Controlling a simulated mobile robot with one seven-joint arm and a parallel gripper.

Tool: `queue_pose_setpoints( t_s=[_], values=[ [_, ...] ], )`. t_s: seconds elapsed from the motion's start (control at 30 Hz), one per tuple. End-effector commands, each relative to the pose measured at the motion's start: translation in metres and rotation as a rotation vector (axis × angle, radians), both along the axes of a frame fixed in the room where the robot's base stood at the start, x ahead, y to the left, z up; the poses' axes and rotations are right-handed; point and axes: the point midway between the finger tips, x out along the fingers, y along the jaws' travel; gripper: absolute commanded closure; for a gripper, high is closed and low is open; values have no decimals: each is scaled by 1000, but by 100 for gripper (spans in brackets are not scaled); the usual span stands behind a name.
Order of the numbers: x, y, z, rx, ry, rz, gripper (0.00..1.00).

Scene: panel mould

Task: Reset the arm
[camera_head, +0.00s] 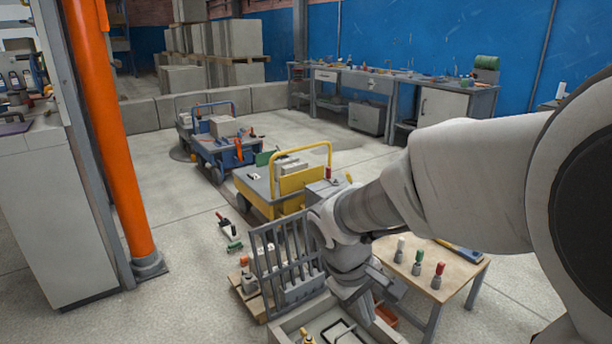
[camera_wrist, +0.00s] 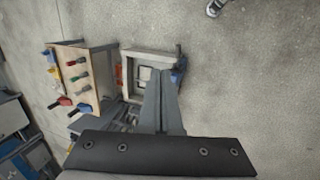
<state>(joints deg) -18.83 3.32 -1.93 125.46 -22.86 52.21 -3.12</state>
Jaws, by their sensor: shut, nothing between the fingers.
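My arm reaches in from the right of the head view and bends down near the middle. In the wrist view my gripper (camera_wrist: 163,74) is shut, with its two fingers together and nothing between them. The fingers overlap the lower right part of a light-rimmed square mould (camera_wrist: 128,75) in that view; the height above it cannot be told. The mould (camera_head: 283,326) also shows at the bottom of the head view, partly cut off and partly behind my arm. My fingertips are not clear in the head view.
A wooden table (camera_head: 455,266) with several coloured-top tools stands right of my wrist. A grey slatted rack (camera_head: 285,262) stands left of it. A yellow-handled cart (camera_head: 290,190), blue cart (camera_head: 215,158) and orange post (camera_head: 108,140) stand farther off. The left floor has open room.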

Motion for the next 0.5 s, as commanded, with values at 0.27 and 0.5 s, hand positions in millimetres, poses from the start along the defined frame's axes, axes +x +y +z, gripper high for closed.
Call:
queue_pose_setpoints(
  t_s=[0.27,0.5],
  values=[
    [-44,-23,54,174,-159,-207,100],
    [-85,-33,85,313,-299,-361,100]
  ],
)
